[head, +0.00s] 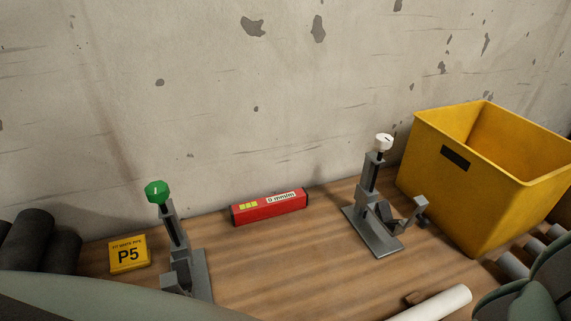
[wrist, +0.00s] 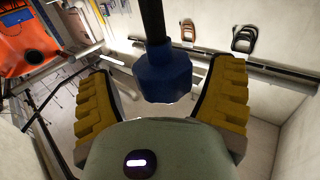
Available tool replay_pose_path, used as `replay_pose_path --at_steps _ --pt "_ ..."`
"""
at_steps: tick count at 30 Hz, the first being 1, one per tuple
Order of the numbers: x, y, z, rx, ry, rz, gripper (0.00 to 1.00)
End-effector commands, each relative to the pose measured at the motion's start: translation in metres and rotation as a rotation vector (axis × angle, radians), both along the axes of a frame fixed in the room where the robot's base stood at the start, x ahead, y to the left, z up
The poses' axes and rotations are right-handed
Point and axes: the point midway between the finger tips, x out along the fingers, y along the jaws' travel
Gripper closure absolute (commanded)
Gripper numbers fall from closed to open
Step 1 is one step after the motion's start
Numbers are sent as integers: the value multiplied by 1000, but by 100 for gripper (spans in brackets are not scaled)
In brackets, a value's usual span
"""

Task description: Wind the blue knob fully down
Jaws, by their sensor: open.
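The blue knob (wrist: 162,76) shows in the wrist view, on the end of a dark shaft that comes in from the top edge. My gripper (wrist: 164,82) is open, with one yellow padded finger on each side of the knob. Gaps show between the knob and both fingers, so neither finger appears to touch it. The knob's near end is close to my green-grey palm. The blue knob does not show in the head view, and the rest of its stand is out of the wrist view.
In the head view, a green-knobbed stand (head: 174,235) and a white-knobbed stand (head: 369,205) stand on the wooden bench (head: 285,265). A red box (head: 268,207), a yellow P5 block (head: 129,254), a yellow bin (head: 480,190) and a white pipe (head: 440,304) are also there.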

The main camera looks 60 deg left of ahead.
Motion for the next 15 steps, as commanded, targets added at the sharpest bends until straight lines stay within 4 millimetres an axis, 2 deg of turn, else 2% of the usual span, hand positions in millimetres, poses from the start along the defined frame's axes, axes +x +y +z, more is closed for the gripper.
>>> replay_pose_path --at_steps 15 --pt "0 1 0 12 6 -200 18"
